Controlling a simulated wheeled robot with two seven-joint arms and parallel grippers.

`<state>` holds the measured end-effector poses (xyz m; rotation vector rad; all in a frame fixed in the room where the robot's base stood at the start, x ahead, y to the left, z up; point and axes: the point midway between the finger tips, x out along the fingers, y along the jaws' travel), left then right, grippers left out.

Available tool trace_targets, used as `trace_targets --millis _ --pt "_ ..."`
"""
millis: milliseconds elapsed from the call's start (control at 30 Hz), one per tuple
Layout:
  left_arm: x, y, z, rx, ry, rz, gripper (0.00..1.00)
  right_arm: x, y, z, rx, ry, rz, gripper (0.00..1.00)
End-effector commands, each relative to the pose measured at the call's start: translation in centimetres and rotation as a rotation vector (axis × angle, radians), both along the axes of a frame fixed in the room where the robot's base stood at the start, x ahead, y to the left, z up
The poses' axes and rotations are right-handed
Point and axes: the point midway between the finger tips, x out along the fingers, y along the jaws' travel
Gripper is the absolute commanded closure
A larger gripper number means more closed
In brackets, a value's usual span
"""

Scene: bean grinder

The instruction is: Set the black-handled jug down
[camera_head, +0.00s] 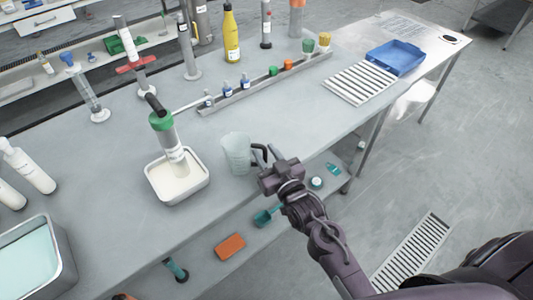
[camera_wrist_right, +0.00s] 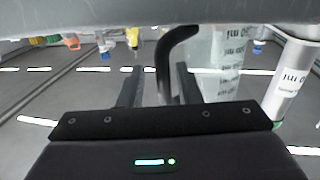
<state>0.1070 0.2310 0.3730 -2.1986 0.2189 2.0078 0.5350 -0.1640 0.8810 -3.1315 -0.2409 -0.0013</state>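The clear jug (camera_head: 236,153) stands upright on the grey bench near its front edge, its black handle (camera_head: 260,152) facing right toward my right gripper. My right gripper (camera_head: 271,165) is at the handle. In the right wrist view, its two fingers (camera_wrist_right: 159,88) are spread with the black handle (camera_wrist_right: 166,62) between them. Gaps show on both sides of the handle, so the fingers look open around it. The jug's printed wall (camera_wrist_right: 225,60) is just beyond the right finger. My left gripper is not in view.
A white tub (camera_head: 163,190) holding a green-capped cylinder (camera_head: 168,140) stands left of the jug. A rail (camera_head: 240,97) with small bottles lies behind. A white rack (camera_head: 358,83) and blue tray (camera_head: 396,57) are at back right. The bench's front edge is close.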

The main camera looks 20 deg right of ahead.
Motion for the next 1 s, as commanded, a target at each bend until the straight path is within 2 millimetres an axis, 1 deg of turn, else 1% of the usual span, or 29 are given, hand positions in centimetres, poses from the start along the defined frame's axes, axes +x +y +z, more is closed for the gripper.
trace_targets --millis 367,467,800,900,1000 --pt "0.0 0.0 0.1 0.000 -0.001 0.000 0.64 -0.2 0.0 0.3 0.000 0.001 0.000 0.67" --pt "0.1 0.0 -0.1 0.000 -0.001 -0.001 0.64 -1.4 -0.2 0.1 -0.001 0.003 0.000 0.67" --pt "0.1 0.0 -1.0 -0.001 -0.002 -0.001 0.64 -8.2 -1.3 0.0 -0.001 0.005 0.000 0.67" --pt "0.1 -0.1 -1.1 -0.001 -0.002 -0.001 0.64 -9.8 -1.5 0.1 -0.001 0.004 0.000 0.67" --pt "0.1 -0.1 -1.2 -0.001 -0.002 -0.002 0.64 -10.9 -1.7 0.2 0.000 0.002 0.000 0.67"
